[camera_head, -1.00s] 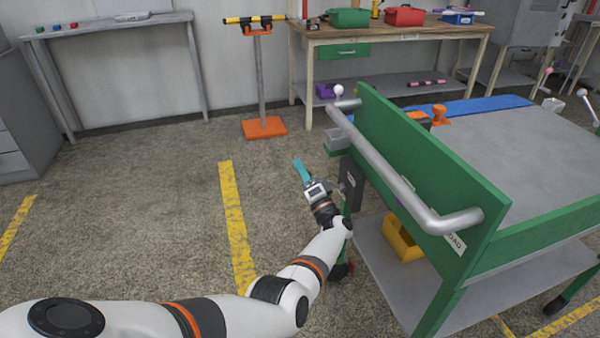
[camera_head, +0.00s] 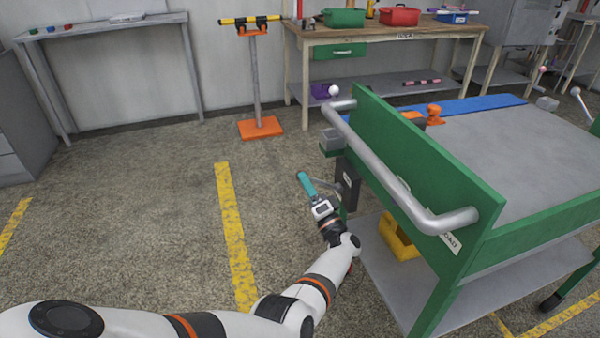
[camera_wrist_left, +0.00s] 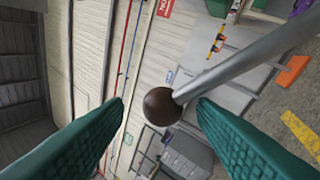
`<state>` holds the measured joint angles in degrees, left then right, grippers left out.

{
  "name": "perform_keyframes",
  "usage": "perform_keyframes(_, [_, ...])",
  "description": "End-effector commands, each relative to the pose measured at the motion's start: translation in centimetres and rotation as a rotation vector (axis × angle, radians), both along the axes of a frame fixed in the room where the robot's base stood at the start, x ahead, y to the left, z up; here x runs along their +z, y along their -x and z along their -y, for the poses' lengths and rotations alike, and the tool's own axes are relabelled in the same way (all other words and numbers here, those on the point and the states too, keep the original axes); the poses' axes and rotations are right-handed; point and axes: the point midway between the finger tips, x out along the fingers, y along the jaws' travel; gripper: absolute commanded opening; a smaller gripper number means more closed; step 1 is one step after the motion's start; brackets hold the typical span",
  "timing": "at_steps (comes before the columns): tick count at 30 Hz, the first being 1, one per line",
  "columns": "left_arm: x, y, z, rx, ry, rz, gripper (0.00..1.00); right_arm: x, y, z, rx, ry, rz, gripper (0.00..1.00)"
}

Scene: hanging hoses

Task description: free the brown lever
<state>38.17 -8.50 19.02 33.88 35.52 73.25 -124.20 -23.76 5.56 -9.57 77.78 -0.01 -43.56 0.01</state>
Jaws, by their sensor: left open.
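The brown lever's round dark-brown knob (camera_wrist_left: 160,106) sits at the end of a grey rod in the left wrist view. The rod runs up to the right. My left gripper (camera_wrist_left: 160,118) is open, with one teal finger on each side of the knob in the picture. I cannot tell how deep the knob lies between them. In the head view my left gripper (camera_head: 307,184) is beside the dark plate (camera_head: 347,192) at the end of the green cart (camera_head: 430,160). The knob cannot be made out there. My right gripper is not in view.
The cart's grey push bar (camera_head: 385,170) runs above and right of my left gripper. A yellow bin (camera_head: 398,238) stands on its lower shelf. An orange-based stand (camera_head: 260,127) and a workbench (camera_head: 395,36) are behind. The floor left of the cart is open.

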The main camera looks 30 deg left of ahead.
Motion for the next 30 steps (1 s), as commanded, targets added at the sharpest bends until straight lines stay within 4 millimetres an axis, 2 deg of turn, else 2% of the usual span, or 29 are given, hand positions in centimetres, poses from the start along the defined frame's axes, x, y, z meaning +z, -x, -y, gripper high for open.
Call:
perform_keyframes(1, [-0.6,0.5,1.0,-0.001,0.003,-0.002,0.52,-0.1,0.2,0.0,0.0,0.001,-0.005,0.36])
perform_keyframes(6, [-2.0,1.8,3.7,-0.001,0.002,0.0,0.52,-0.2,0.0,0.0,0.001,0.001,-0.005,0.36])
perform_keyframes(11, [-2.6,2.5,5.2,-0.001,-0.001,0.001,0.52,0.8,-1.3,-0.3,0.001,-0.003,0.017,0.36])
perform_keyframes(17, [-2.8,2.8,5.6,-0.001,-0.002,0.002,0.52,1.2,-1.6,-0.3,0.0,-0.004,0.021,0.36])
perform_keyframes(30, [-2.9,2.7,5.5,-0.01,-0.001,0.004,0.52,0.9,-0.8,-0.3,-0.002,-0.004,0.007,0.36])
